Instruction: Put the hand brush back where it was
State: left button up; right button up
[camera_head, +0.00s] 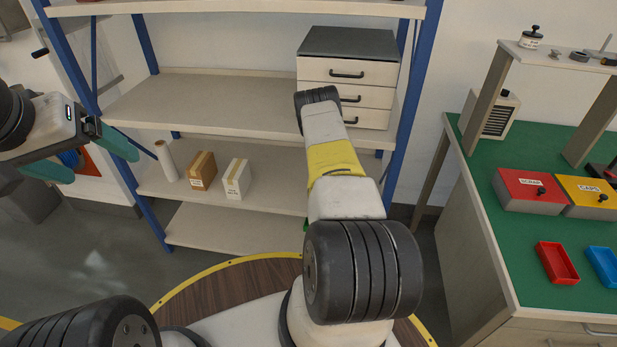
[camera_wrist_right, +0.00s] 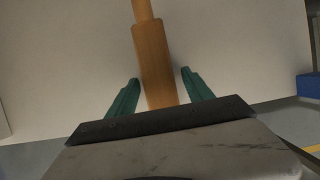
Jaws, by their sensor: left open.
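A wooden handle (camera_wrist_right: 154,62), which looks like that of the hand brush, shows in the right wrist view. It lies lengthwise between the green fingers of my right gripper (camera_wrist_right: 162,76). The fingers are apart; a narrow gap shows on the handle's right side, and I cannot tell whether they press on it. The bristles are out of view. In the head view my right arm reaches toward the shelf and hides its gripper and the brush. My left gripper (camera_head: 104,167) is open and empty at the left, in front of the shelf.
The blue-framed shelf (camera_head: 190,104) holds a drawer unit (camera_head: 346,72) up high. Lower down are a white roll (camera_head: 166,160), a brown box (camera_head: 201,171) and a white box (camera_head: 237,179). A green workbench (camera_head: 520,225) with red and yellow bins stands at the right.

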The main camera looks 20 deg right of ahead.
jog(key=v, duration=1.2)
jog(key=shift+a, duration=0.1)
